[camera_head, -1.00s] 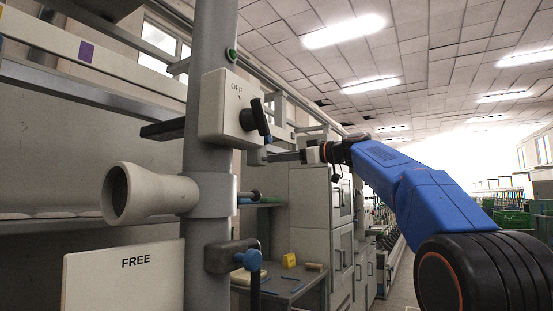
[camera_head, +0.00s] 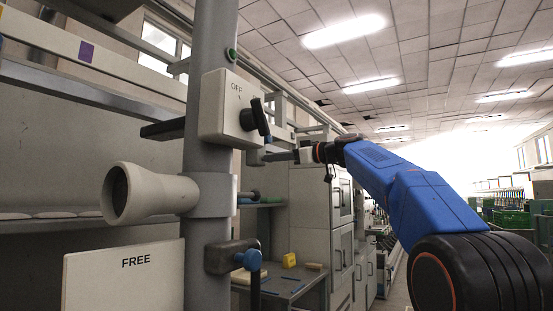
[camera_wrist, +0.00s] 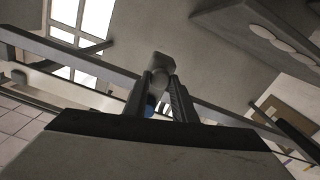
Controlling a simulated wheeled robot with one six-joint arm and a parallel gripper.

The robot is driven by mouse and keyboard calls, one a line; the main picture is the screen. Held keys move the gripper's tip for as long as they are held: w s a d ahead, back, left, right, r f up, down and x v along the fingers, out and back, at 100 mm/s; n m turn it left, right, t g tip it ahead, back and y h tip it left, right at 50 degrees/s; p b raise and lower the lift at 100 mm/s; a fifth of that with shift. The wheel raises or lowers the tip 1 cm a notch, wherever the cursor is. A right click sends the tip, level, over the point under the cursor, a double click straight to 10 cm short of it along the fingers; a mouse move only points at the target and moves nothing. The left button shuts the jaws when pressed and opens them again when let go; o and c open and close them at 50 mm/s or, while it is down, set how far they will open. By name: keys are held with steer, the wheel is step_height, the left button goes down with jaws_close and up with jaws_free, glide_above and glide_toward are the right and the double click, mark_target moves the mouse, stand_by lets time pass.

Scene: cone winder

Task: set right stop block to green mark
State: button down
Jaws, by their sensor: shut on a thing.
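My gripper (camera_head: 272,157) is at the grey post, just below and right of the switch box marked OFF. In the wrist view its two fingers (camera_wrist: 158,88) are shut on a small grey rounded block (camera_wrist: 160,64). The block also shows in the head view (camera_head: 255,158), at the left end of the fingers. I cannot tell for sure that it is the right stop block. A bit of blue (camera_wrist: 150,104) shows between the fingers. A small green round spot (camera_head: 232,55) is high on the post; I cannot tell whether it is the green mark.
The switch box (camera_head: 222,108) with its black lever (camera_head: 261,117) is close above my gripper. A cream cone (camera_head: 148,193) sticks out left of the post (camera_head: 207,240). A blue-knobbed clamp (camera_head: 250,259) is below. A FREE sign (camera_head: 125,285) is lower left. Cabinets stand behind.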

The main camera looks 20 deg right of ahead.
steer(key=s+a, duration=1.6)
steer(key=shift+s, duration=0.15)
steer(key=shift+a, duration=0.1)
steer(key=c, duration=1.5)
jaws_free()
steer(key=shift+o, duration=0.2)
steer(key=v, duration=1.7)
steer(key=shift+s+r, duration=0.1)
steer(key=shift+s, duration=0.05)
